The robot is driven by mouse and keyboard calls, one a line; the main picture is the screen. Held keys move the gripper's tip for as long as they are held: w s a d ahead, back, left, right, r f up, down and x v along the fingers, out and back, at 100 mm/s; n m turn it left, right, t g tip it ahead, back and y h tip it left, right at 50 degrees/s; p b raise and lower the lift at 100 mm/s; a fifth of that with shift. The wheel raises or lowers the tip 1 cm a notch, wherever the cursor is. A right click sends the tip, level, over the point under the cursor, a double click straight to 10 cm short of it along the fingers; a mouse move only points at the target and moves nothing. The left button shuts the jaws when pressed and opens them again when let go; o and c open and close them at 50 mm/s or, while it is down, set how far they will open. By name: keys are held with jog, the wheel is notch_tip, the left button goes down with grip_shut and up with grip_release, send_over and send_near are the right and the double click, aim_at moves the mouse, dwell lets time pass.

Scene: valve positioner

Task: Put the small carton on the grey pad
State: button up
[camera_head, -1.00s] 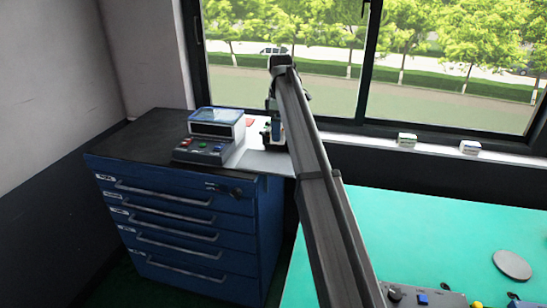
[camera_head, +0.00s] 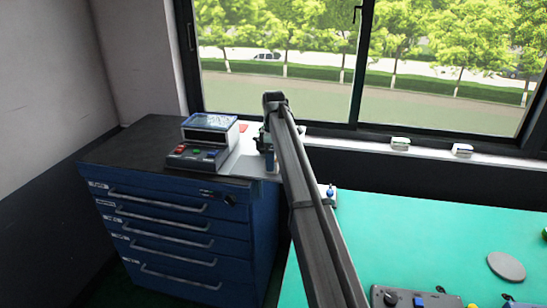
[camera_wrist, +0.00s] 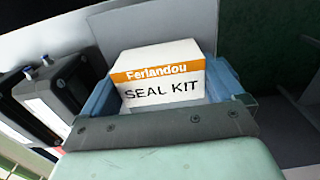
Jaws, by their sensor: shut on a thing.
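In the wrist view the small carton (camera_wrist: 160,78) is white with an orange band and the words "SEAL KIT". It sits between the blue fingers of my gripper (camera_wrist: 168,88), which is shut on it. In the head view my gripper (camera_head: 267,157) is small, at the far end of my arm near the cabinet's right edge; the carton cannot be made out there. A flat round grey pad (camera_head: 506,267) lies bare on the green bench at the lower right, well apart from my gripper.
A blue drawer cabinet (camera_head: 180,235) bears a control box (camera_head: 205,142) and a light grey sheet (camera_head: 242,165). The green bench (camera_head: 420,235) is clear in its middle. A knobbed panel (camera_head: 410,298) lies at its front. Two small white boxes (camera_head: 400,143) (camera_head: 462,150) stand on the sill.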

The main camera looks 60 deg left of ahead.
jog(key=shift+f, duration=0.1)
jog(key=o, duration=0.7)
jog(key=shift+o, duration=0.2)
notch_tip(320, 180, up, 12)
dwell(0.3)
